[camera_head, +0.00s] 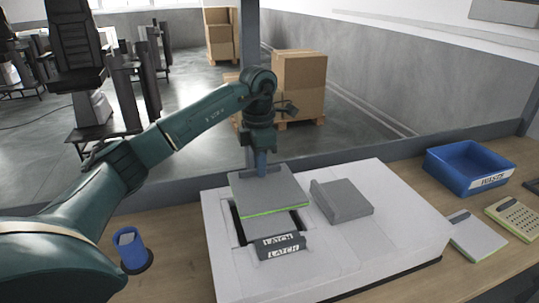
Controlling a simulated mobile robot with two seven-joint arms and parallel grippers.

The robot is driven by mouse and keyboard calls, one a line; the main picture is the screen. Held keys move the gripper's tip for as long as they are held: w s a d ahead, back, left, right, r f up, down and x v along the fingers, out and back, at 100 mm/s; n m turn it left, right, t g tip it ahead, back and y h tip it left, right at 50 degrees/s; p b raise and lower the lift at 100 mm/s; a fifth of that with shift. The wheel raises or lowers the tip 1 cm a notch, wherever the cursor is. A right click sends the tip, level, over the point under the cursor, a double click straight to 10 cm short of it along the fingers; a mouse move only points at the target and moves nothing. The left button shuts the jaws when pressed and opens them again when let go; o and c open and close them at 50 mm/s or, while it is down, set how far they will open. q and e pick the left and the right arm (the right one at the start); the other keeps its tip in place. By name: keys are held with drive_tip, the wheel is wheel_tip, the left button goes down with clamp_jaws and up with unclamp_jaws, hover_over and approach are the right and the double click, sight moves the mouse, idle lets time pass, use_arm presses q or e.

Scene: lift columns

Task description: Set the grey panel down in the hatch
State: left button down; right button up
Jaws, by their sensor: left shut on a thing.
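The grey panel (270,192), a flat plate with a green edge, is over the hatch (237,228), a dark-edged opening in the top of a white housing (370,252). The panel looks level and covers the back part of the opening. I cannot tell whether it touches the housing. My left gripper (261,167) points down and is shut on the panel near its back edge. A dark latch (280,246) marked "LATCH" lies at the front of the hatch. My right gripper is not in view.
A grey part with an upright plate (345,202) sits on the housing right of the hatch. A blue bin labelled "WASTE" (458,176), a pale flat part (475,236) and a part with holes (516,217) are on the wooden bench at right.

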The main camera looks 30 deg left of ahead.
sight(259, 182)
use_arm(q)
drive_tip(key=shift+s+f+b, duration=0.25)
drive_tip(key=shift+f+b, duration=0.3)
drive_tip(key=shift+f, duration=0.1)
drive_tip(key=shift+f+b, duration=0.35)
wheel_tip(259, 182, down, 2)
drive_tip(key=shift+f+b, duration=0.25)
drive_tip(key=shift+b, duration=0.75)
drive_tip(key=shift+w+f, duration=0.1)
drive_tip(key=shift+f, duration=0.55)
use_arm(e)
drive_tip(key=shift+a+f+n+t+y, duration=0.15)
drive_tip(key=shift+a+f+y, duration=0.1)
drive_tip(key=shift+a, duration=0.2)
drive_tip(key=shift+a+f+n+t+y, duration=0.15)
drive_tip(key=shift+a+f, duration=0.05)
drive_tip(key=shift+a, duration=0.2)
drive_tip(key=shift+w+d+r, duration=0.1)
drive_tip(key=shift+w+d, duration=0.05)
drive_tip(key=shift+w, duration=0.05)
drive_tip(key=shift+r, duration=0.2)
use_arm(q)
drive_tip(key=shift+f, duration=0.3)
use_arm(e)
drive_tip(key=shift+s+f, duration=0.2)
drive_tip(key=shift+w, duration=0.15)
